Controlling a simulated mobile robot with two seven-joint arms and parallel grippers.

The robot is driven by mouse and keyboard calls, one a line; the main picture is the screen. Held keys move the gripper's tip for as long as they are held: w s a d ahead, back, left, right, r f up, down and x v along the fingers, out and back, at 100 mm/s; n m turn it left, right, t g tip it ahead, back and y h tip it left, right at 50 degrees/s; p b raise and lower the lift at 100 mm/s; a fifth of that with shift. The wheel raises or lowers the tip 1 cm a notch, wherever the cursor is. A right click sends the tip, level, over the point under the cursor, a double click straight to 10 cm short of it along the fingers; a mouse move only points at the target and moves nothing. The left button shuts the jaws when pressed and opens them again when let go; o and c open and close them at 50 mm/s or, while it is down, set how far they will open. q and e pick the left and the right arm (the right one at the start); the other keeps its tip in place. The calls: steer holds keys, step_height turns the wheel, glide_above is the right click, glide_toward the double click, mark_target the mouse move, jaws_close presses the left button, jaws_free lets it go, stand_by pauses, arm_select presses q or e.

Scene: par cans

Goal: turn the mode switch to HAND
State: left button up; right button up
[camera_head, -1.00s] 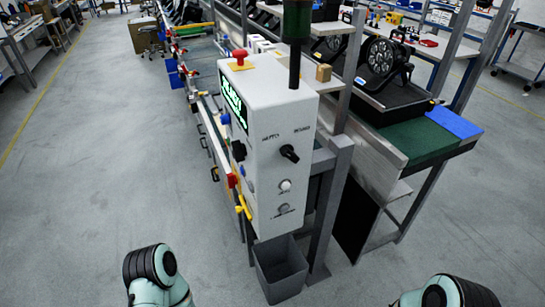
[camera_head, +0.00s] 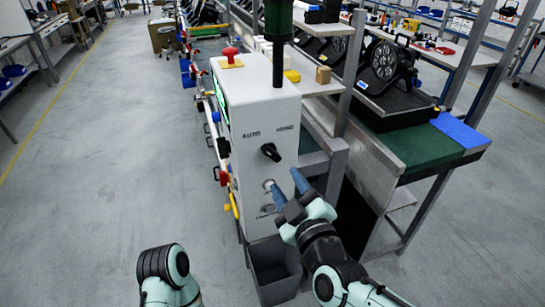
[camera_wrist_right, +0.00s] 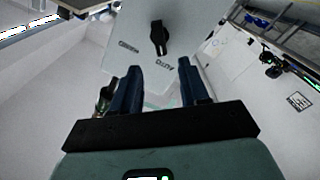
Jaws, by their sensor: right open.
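The mode switch (camera_head: 270,152) is a black knob on the upper front of a white control box (camera_head: 240,112). The labels AUTO and HAND are printed above it, AUTO at left and HAND at right. I cannot tell for sure which label its pointer marks. My right gripper (camera_head: 284,182) is open and empty, just below the knob and in front of the panel, partly covering the lower buttons. In the right wrist view the knob (camera_wrist_right: 157,38) appears upside down, beyond and between the two blue fingers (camera_wrist_right: 158,68), apart from them. Only my left arm shows; its gripper is out of view.
A red mushroom button (camera_head: 230,53) and a dark pole (camera_head: 278,50) stand on the box top. A grey bin (camera_head: 272,268) hangs below the box. A conveyor bench with a green mat (camera_head: 420,145) and black lamps is at right. The floor at left is clear.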

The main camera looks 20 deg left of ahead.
mark_target(272, 155)
arm_select(q)
steer(key=shift+w+r+p, duration=0.25)
steer(key=shift+r+p, duration=0.15)
steer(key=shift+r, duration=0.1)
steer(key=shift+w+r+p, duration=0.25)
steer(key=shift+r+p, duration=0.15)
steer(key=shift+r, duration=0.05)
arm_select(e)
steer(key=x, duration=1)
jaws_close()
